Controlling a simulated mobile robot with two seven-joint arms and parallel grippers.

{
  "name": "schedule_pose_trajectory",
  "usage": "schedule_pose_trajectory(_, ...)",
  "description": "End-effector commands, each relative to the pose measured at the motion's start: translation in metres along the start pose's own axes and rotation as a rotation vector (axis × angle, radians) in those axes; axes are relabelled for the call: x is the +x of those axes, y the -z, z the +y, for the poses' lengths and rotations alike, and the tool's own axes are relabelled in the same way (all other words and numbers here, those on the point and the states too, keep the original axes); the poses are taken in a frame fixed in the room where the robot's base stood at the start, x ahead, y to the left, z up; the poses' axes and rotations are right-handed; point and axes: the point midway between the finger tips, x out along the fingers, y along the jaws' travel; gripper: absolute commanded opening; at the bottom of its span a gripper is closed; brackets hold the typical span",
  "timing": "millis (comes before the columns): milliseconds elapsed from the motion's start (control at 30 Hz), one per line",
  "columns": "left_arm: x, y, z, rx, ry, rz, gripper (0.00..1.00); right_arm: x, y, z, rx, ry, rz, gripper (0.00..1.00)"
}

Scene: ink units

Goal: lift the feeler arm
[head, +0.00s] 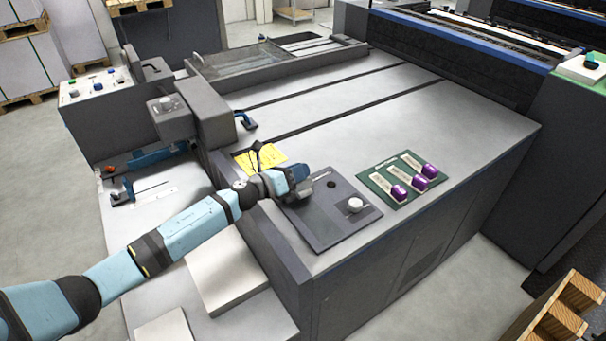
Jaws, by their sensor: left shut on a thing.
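My left arm reaches in from the lower left to a dark grey panel (322,228) on the machine's near table. My left gripper (300,184) is at the panel's upper left part, low over its surface. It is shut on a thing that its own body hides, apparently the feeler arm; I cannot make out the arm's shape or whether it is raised. A white knob (355,205) stands on the panel to the right of the gripper, apart from it. A small dark round spot (331,184) lies between them. My right gripper is not in view.
A green board (381,181) with several pale labels and purple-ended pieces (398,192) lies right of the panel. A yellow sheet (271,156) lies behind my wrist. A grey housing (207,113) stands behind left. The grey tabletop (450,125) farther right is clear.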

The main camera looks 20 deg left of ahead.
Motion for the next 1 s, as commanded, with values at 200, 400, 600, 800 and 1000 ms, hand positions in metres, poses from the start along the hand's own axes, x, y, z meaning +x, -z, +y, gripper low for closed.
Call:
schedule_pose_trajectory(200, 0.0, -0.019, 0.013, -0.199, -0.005, -0.006, 0.0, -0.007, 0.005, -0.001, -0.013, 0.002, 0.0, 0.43)
schedule_pose_trajectory(400, 0.0, -0.028, 0.025, -0.382, -0.004, -0.006, 0.0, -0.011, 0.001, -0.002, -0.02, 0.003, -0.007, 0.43)
schedule_pose_trajectory(600, -0.001, -0.031, 0.038, -0.478, -0.004, -0.006, 0.0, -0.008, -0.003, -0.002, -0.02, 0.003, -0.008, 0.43)
schedule_pose_trajectory(800, -0.001, -0.034, 0.047, -0.477, -0.005, -0.005, 0.0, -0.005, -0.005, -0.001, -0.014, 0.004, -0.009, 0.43)
schedule_pose_trajectory(1000, -0.001, -0.035, 0.052, -0.476, -0.007, -0.003, 0.0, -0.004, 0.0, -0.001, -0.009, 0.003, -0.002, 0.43)
